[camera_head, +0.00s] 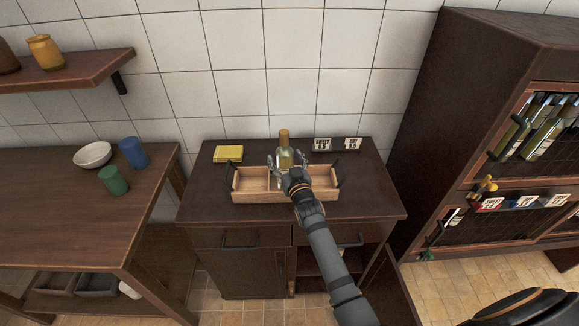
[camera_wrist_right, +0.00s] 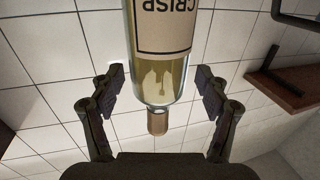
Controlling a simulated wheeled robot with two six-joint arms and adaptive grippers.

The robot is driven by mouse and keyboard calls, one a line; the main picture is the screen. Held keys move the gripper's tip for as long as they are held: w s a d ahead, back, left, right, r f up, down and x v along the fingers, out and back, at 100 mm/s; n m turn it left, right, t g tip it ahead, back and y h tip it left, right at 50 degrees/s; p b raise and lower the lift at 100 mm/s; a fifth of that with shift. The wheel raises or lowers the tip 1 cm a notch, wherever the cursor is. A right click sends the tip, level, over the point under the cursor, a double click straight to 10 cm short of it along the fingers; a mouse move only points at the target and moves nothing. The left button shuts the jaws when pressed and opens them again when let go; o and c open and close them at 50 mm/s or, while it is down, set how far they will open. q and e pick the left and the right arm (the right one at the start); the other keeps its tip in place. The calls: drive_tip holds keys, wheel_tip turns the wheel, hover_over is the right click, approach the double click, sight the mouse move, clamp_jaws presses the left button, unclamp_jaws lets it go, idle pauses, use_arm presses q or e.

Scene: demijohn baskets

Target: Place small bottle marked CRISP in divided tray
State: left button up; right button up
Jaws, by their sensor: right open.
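The small bottle (camera_head: 285,158) is pale yellow-green with a tan cap and stands upright at the wooden divided tray (camera_head: 255,197). Its base is hidden behind my right gripper, so I cannot tell whether it rests in a compartment or behind the tray. In the right wrist view the bottle (camera_wrist_right: 160,75) appears upside down, its cream label reading CRISP. My right gripper (camera_head: 285,163) is open, with the bottle between its spread fingers. In the wrist view gaps show between the bottle and both fingers (camera_wrist_right: 158,95). My left gripper is not in view.
The tray has black handles and sits on a dark cabinet. A side table (camera_head: 60,200) with cups and a bowl is left; a bottle rack (camera_head: 500,120) is right.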

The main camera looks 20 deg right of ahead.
drive_tip(key=s+p, duration=0.1)
drive_tip(key=s, duration=0.3)
drive_tip(key=s+p, duration=0.1)
drive_tip(key=s, duration=0.2)
drive_tip(key=shift+s+a+r+p, duration=0.1)
drive_tip(key=shift+r+p, duration=0.25)
drive_tip(key=s, duration=0.1)
drive_tip(key=s+b, duration=0.1)
drive_tip(key=s, duration=0.1)
drive_tip(key=shift+s+f, duration=0.3)
